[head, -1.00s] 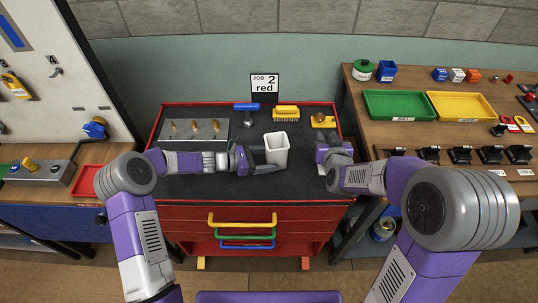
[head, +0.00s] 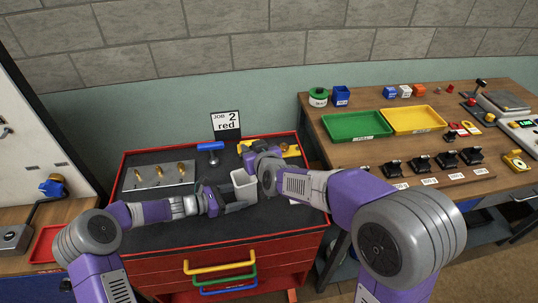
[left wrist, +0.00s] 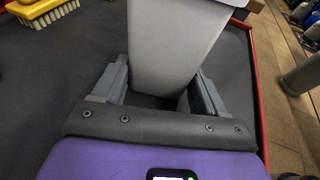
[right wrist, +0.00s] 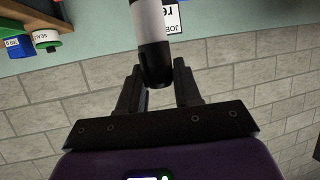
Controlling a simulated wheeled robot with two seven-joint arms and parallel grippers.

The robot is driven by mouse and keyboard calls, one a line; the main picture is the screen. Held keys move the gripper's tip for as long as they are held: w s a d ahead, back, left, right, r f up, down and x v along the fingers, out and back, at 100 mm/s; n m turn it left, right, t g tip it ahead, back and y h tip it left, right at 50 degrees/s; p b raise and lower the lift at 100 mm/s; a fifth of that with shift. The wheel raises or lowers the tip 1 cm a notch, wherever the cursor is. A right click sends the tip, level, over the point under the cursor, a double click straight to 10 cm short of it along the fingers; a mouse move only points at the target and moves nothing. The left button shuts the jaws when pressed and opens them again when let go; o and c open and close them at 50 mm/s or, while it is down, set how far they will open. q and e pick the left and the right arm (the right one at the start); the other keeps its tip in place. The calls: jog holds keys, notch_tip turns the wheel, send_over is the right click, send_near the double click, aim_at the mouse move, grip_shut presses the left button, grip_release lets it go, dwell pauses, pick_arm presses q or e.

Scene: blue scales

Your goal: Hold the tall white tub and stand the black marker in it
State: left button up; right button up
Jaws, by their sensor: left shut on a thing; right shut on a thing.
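The tall white tub (head: 244,187) stands upright on the dark top of the red bench. My left gripper (head: 231,199) is shut on its sides from the left; the left wrist view shows the tub (left wrist: 175,40) between both fingers. My right gripper (head: 264,172) is close beside and above the tub's right side. In the right wrist view it is shut on the marker (right wrist: 154,62), which has a white barrel and a black end. The right gripper hides the marker in the head view. Whether the marker is over the tub's opening cannot be told.
A "JOB 2 red" sign (head: 226,124) stands at the back. A wooden bench with green (head: 356,136) and yellow trays is at the right.

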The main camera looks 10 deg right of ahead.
jog(key=shift+a+f+n+g+y, duration=0.2)
jog(key=shift+a+n+y, duration=0.35)
jog(key=shift+a, duration=0.3)
jog(key=shift+a+f+n+g+y, duration=0.15)
jog(key=shift+a+n+y, duration=0.2)
jog(key=shift+a+y, duration=0.4)
jog(key=shift+f+h, duration=0.1)
jog(key=shift+h, duration=0.2)
send_over(245, 188)
jog(key=w, duration=0.3)
jog(key=shift+w+d+f, duration=0.1)
jog(key=shift+f, duration=2.75)
jog(key=o, duration=1.1)
